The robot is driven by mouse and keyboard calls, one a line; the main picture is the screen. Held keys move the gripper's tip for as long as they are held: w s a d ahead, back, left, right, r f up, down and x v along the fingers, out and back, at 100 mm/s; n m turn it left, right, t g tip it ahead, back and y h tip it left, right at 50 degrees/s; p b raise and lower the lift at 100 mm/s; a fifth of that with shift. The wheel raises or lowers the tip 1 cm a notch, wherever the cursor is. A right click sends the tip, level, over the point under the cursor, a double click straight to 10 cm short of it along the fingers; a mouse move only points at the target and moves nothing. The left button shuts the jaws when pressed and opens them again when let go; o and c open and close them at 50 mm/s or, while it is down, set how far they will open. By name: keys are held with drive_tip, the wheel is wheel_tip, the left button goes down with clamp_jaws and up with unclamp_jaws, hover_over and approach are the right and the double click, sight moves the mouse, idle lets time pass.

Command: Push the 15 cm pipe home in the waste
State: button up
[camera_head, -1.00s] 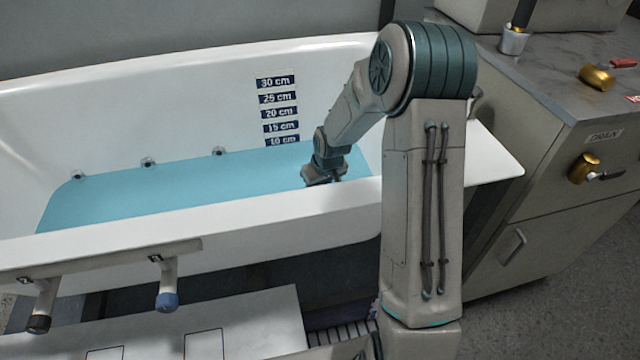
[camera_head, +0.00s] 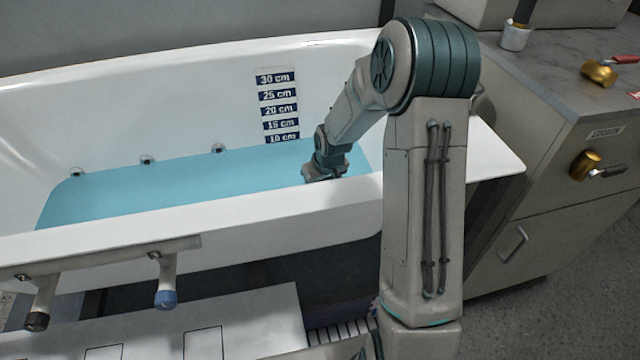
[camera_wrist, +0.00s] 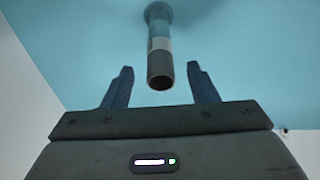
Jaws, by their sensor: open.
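The pipe (camera_wrist: 160,62) shows in the wrist view as a dark tube with an open near end and a pale band partway along. Its far end meets a round grey fitting, apparently the waste (camera_wrist: 158,12), against the blue. I cannot tell how deep it sits there. My gripper (camera_wrist: 159,67) is open, with one finger to each side of the pipe's near end and a gap on both sides. In the head view my gripper (camera_head: 324,174) is low inside the tub (camera_head: 180,90), near the water. The pipe and waste are hidden there.
The tub holds blue water (camera_head: 190,185) up to about the 10 cm mark of the depth scale (camera_head: 279,105). Its near rim (camera_head: 200,220) lies in front of my gripper. A rail (camera_head: 95,262) with two hanging handles is at the lower left. A counter (camera_head: 570,75) stands right.

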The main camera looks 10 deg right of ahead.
drive_tip(key=a+p+v, duration=0.1)
drive_tip(key=p+v, duration=0.2)
drive_tip(key=v, duration=1)
drive_tip(key=shift+d+p, duration=0.4)
drive_tip(key=shift+d, duration=0.1)
